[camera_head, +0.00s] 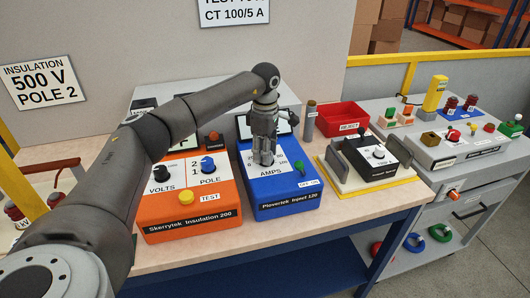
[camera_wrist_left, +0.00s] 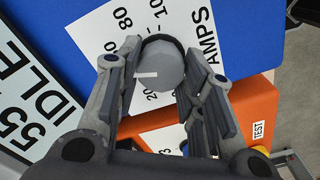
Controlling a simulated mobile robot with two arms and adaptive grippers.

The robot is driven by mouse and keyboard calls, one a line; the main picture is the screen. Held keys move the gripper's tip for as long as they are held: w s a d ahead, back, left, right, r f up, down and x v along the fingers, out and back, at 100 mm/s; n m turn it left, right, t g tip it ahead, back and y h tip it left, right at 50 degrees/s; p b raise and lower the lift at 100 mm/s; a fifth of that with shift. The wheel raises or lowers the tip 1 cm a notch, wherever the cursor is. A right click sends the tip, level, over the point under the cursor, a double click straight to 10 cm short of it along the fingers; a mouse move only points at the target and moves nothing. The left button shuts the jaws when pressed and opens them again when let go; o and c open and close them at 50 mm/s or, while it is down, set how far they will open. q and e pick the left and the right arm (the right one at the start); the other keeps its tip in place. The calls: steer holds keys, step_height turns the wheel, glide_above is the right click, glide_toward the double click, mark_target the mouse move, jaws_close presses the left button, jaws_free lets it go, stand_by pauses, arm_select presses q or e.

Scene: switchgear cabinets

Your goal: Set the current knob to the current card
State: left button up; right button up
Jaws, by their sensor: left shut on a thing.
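The blue Plovertek Inject 120 box (camera_head: 287,199) stands on the bench with a white AMPS panel. My left gripper (camera_head: 264,160) reaches down onto this panel and hides the knob in the head view. In the left wrist view the grey round current knob (camera_wrist_left: 163,68) sits between the fingers of my left gripper (camera_wrist_left: 158,62), which is shut on it. A white pointer line on the knob points to the left of the picture, and the scale around it is partly covered. The card reading CT 100/5 A (camera_head: 234,13) hangs on the wall, its top line cut off. My right gripper is not in view.
The orange Skerrytek Insulation 200 box (camera_head: 190,211) stands close on the left, with several knobs and buttons. A black device on a tray (camera_head: 369,185) and a red bin (camera_head: 342,119) are on the right. An INSULATION 500 V POLE 2 card (camera_head: 40,83) hangs at left.

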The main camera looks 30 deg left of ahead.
arm_select(q)
steer(key=m, duration=0.5)
steer(key=shift+w+r+m, duration=0.1)
steer(key=shift+m, duration=0.3)
stand_by(0.4)
steer(key=o, duration=1)
steer(key=shift+o, duration=0.2)
step_height(320, 180, up, 12)
